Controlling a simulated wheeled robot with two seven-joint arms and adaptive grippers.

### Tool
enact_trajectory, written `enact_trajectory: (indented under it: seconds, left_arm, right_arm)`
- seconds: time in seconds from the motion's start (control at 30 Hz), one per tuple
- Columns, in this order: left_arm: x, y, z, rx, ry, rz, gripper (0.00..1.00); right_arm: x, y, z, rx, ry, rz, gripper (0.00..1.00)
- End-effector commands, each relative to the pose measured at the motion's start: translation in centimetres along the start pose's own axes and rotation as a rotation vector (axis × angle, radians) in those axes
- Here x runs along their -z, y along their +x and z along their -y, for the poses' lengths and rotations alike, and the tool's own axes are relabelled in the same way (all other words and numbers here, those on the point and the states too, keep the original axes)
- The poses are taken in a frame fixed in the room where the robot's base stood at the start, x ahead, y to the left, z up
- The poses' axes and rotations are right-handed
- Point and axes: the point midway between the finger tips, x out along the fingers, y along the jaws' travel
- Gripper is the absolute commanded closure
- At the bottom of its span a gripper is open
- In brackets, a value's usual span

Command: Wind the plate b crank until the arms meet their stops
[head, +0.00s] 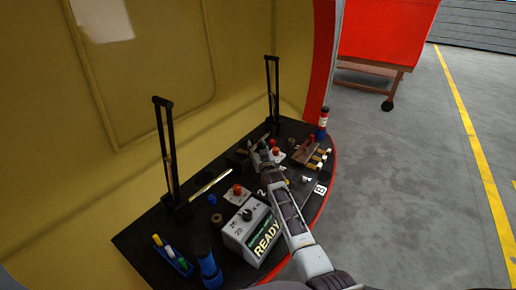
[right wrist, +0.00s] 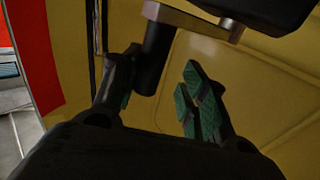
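In the right wrist view a crank shows as a grey metal bar (right wrist: 190,17) with a black cylindrical handle (right wrist: 156,58) hanging from it. My right gripper (right wrist: 160,92) has its green-padded fingers spread apart. The handle is between them, close beside the left finger; I cannot tell whether they touch. In the head view my right gripper (head: 261,155) is low over the back of the black shelf, hiding the crank. Two upright black arms rise there, one at left (head: 168,150) and one farther back (head: 272,90). My left gripper is out of view.
A white box (head: 250,234) reading READY stands at the front of the shelf (head: 140,240). Red-knobbed plates, a blue bottle (head: 208,268), a pen holder (head: 172,256), a red-capped bottle (head: 322,123) and a brown block rack (head: 313,151) crowd the shelf. Yellow walls rise behind.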

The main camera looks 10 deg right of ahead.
Motion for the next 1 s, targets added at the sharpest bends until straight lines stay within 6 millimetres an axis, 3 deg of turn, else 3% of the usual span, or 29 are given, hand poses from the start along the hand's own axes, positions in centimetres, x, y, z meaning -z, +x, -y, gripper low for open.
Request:
enact_trajectory:
  seconds: [0.53,1.0]
  left_arm:
    - [0.1,0.0,-0.1,-0.001,-0.002,-0.001,0.45]
    - [0.1,0.0,-0.1,-0.002,-0.001,-0.001,0.45]
  right_arm:
    - [0.7,0.0,-0.4,-0.004,-0.003,0.002,0.57]
    - [6.8,0.1,-0.2,-0.002,-0.002,-0.002,0.57]
